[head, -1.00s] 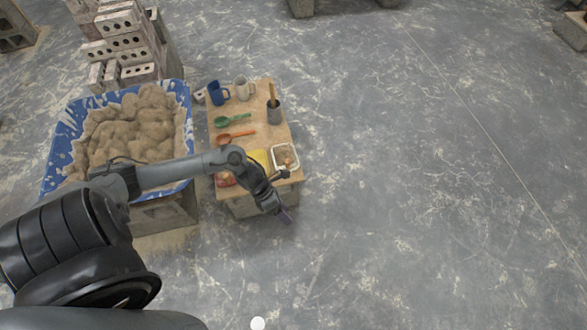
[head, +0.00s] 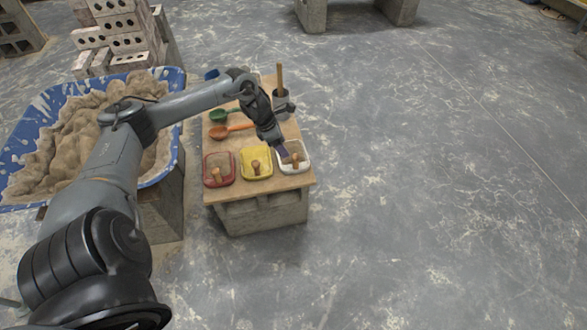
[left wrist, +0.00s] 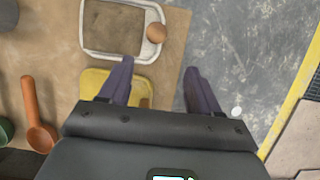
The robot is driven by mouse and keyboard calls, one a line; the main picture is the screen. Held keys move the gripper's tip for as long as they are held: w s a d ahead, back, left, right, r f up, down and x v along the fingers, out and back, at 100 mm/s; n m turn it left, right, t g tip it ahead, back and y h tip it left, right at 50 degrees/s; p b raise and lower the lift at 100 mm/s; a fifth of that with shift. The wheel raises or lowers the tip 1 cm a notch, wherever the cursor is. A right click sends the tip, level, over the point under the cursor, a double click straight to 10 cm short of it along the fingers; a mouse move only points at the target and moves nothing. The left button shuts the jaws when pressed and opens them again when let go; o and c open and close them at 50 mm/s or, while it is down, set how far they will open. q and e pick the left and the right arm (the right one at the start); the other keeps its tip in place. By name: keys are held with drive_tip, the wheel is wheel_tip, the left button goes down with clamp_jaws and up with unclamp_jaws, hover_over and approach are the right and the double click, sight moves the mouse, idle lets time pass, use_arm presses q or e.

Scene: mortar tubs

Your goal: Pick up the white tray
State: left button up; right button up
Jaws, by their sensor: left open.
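The white tray (head: 305,167) sits at the right front corner of the wooden board, with brown material and a wooden knob-like handle in it. In the left wrist view the white tray (left wrist: 84,30) lies at the top, just beyond the fingertips. My left gripper (head: 284,154) is at the tray's left part in the head view, partly covering it. It also shows in the left wrist view (left wrist: 160,66), with its two purple fingers apart and nothing between them. Whether the fingers touch the tray cannot be told. My right gripper is not in view.
A yellow tray (head: 256,174) and a red tray (head: 219,181) stand left of the white one. Orange (head: 218,132) and green (head: 218,116) scoops lie behind. A grey holder (head: 285,103) stands at the back. A blue tub (head: 40,133) of sand is at left; the right floor is clear.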

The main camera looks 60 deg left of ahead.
sight(293, 156)
use_arm(q)
drive_tip(key=b+x, duration=0.2)
drive_tip(key=x, duration=0.1)
drive_tip(key=b+x, duration=0.2)
drive_tip(key=x, duration=0.1)
drive_tip(key=shift+w+a+f, duration=0.1)
drive_tip(key=shift+w+f, duration=0.05)
drive_tip(key=shift+w, duration=0.4)
drive_tip(key=b+x, duration=0.4)
drive_tip(key=shift+w+a+f, duration=0.1)
drive_tip(key=shift+w, duration=0.15)
drive_tip(key=shift+w+f+b, duration=0.2)
drive_tip(key=shift+f+b, duration=0.15)
drive_tip(key=shift+f, duration=0.05)
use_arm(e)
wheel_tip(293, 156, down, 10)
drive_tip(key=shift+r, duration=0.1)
use_arm(q)
drive_tip(key=shift+c, duration=0.8)
clamp_jaws()
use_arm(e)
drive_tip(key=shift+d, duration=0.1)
use_arm(q)
drive_tip(key=shift+r, duration=0.1)
